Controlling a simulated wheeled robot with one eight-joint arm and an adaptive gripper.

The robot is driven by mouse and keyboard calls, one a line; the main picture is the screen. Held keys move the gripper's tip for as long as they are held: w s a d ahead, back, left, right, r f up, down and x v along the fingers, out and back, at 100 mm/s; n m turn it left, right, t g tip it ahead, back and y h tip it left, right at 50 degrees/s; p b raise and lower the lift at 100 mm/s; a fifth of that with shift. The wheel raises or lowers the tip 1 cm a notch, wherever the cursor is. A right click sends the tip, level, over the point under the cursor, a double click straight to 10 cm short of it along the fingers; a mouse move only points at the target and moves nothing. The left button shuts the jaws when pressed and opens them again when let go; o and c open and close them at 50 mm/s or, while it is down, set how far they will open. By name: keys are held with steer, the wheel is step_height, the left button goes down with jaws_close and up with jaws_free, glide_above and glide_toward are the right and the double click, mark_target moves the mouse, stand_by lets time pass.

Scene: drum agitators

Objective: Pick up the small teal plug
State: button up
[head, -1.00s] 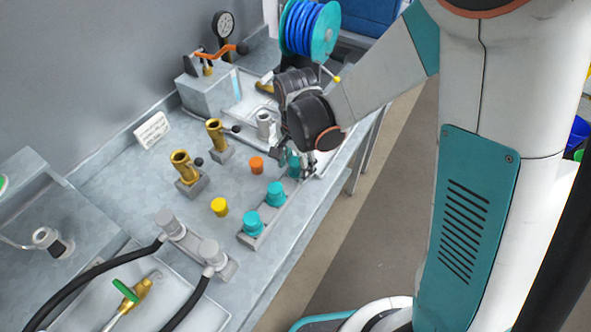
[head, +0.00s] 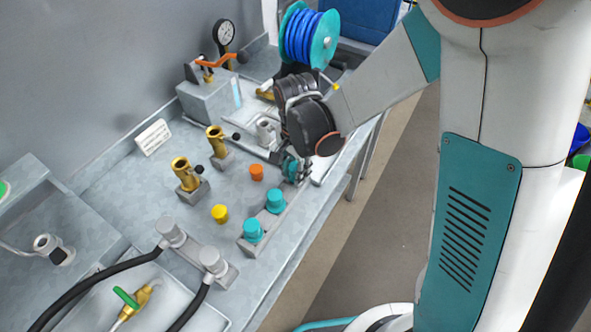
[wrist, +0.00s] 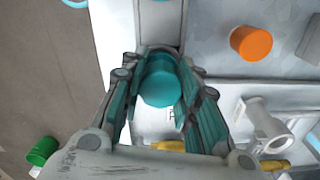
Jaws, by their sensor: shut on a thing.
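The small teal plug (wrist: 160,83) is between the two teal-padded fingers of my gripper (wrist: 155,95) in the wrist view. The fingers are shut on its sides. In the head view my gripper (head: 293,171) is at the far end of the grey rail (head: 262,226), and the fingers largely hide the held plug. I cannot tell whether the plug's base touches the rail. Two other teal plugs stand on the rail, one in the middle (head: 275,200) and one at the near end (head: 253,231).
An orange cap (head: 256,172) and a yellow cap (head: 220,213) stand left of the rail. Brass fittings (head: 187,174) are farther left. A grey fitting (head: 266,131) is just beyond my gripper. The bench edge is close on the right, with floor beyond.

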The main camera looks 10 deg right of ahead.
step_height(320, 180, up, 19)
steer(key=p, duration=1.2)
steer(key=shift+r, duration=0.15)
steer(key=s+a+b, duration=0.1)
steer(key=s+a, duration=0.5)
steer(key=a, duration=1.3)
steer(key=s+a, duration=0.6)
steer(key=a, duration=1.2)
steer(key=s+a+b, duration=0.1)
steer(key=s+a, duration=0.5)
steer(key=a, duration=1.3)
steer(key=shift+f+b, duration=1.45)
steer(key=shift+f, duration=1.05)
steer(key=shift+d+f, duration=0.1)
steer(key=shift+f, duration=0.25)
steer(key=shift+f+b, duration=0.25)
steer(key=shift+b, duration=0.2)
steer(key=shift+f+b, duration=0.55)
steer(key=shift+f, duration=0.45)
